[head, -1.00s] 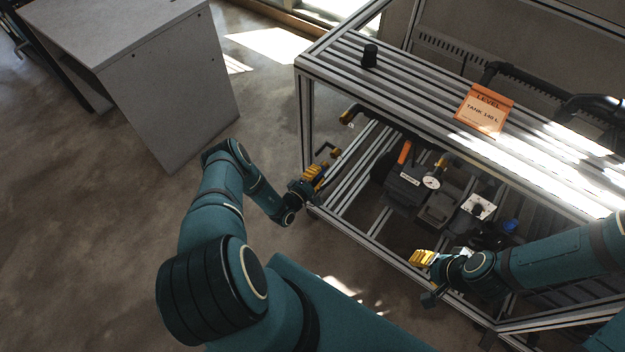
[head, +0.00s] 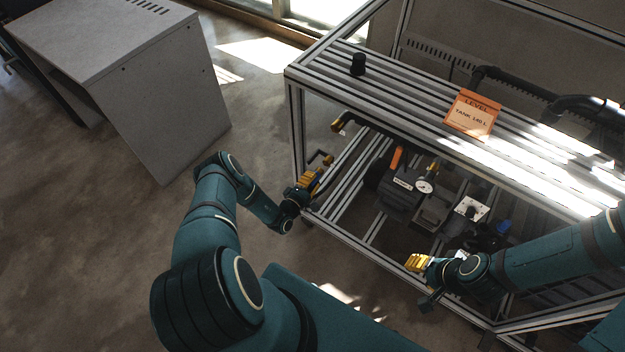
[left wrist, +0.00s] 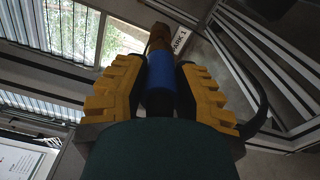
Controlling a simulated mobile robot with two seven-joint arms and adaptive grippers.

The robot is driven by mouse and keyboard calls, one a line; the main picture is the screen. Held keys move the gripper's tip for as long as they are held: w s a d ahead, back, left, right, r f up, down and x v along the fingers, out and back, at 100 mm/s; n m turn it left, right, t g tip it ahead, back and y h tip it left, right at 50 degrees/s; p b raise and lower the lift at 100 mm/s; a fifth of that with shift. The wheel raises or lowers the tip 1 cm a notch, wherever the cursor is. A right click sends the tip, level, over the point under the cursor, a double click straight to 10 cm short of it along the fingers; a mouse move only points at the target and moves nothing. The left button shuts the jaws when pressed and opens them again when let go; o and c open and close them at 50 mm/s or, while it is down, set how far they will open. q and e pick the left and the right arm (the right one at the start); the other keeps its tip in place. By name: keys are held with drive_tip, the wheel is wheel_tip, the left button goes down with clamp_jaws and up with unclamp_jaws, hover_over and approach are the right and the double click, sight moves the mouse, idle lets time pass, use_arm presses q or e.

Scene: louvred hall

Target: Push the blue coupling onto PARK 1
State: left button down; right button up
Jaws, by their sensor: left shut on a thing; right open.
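The blue coupling (left wrist: 160,72) shows in the left wrist view between the yellow fingers of my left gripper (left wrist: 157,82), which is shut on it. Just beyond it is a brass-coloured fitting (left wrist: 158,36), beside a white label reading PARK 1 (left wrist: 181,41). I cannot tell whether coupling and fitting touch. In the head view my left gripper (head: 310,180) is at the frame's left end, below a brass-coloured pipe end (head: 338,125); the coupling is not discernible there. My right gripper (head: 418,263) is open and empty at the frame's front edge.
Below are a dark unit with a gauge (head: 424,187) and a blue part (head: 503,227). A grey cabinet (head: 165,100) stands left; floor between is clear.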

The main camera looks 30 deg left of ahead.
use_arm(q)
drive_tip(key=shift+w, duration=0.3)
drive_tip(key=shift+w+d, duration=0.1)
drive_tip(key=shift+w, duration=1.1)
drive_tip(key=c, duration=0.7)
unclamp_jaws()
drive_tip(key=shift+c, duration=0.2)
drive_tip(key=s+p, duration=0.2)
drive_tip(key=s, duration=0.5)
drive_tip(key=shift+a+p, duration=0.2)
drive_tip(key=shift+p, duration=0.15)
